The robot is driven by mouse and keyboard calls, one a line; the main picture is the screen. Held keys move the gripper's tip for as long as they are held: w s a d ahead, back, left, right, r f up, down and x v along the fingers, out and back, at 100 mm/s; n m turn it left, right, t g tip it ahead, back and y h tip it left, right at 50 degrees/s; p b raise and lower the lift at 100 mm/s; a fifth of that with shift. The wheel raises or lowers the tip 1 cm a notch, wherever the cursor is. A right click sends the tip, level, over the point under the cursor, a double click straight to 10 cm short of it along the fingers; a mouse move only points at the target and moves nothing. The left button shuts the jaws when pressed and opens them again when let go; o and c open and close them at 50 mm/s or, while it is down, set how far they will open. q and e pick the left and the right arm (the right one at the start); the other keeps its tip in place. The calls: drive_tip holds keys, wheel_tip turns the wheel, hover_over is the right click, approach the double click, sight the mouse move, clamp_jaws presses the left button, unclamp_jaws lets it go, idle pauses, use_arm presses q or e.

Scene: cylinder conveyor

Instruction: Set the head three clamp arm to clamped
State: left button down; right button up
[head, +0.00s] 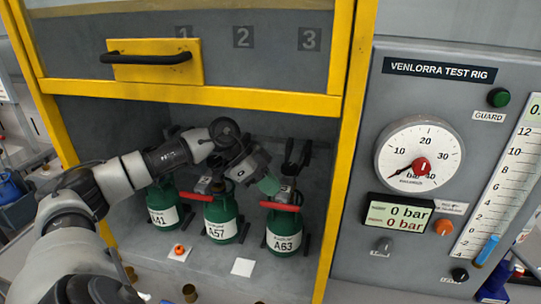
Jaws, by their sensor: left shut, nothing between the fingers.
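Under the number 3, a green cylinder labelled A63 (284,236) stands upright in the bay at the right. A black forked clamp arm (297,157) sticks up above it, against the back wall. A red lever (279,207) crosses the top of this cylinder. My left gripper (268,185) reaches into the bay from the left, just above and left of the red lever. It is shut and empty. I cannot tell whether its tips touch anything. My right gripper is not in view.
Green cylinders A57 (221,225) and A41 (162,211) stand to the left, partly behind my arm. The raised yellow-framed guard (200,94) has a black handle (146,58). A yellow post (347,150) borders the bay, beside the gauge panel (460,110).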

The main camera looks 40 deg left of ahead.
use_arm(q)
drive_tip(key=shift+d+f, duration=0.1)
drive_tip(key=shift+f, duration=0.6)
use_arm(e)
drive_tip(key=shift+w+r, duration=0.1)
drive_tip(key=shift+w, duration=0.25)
use_arm(q)
drive_tip(key=b+v, duration=0.2)
drive_tip(key=v, duration=0.9)
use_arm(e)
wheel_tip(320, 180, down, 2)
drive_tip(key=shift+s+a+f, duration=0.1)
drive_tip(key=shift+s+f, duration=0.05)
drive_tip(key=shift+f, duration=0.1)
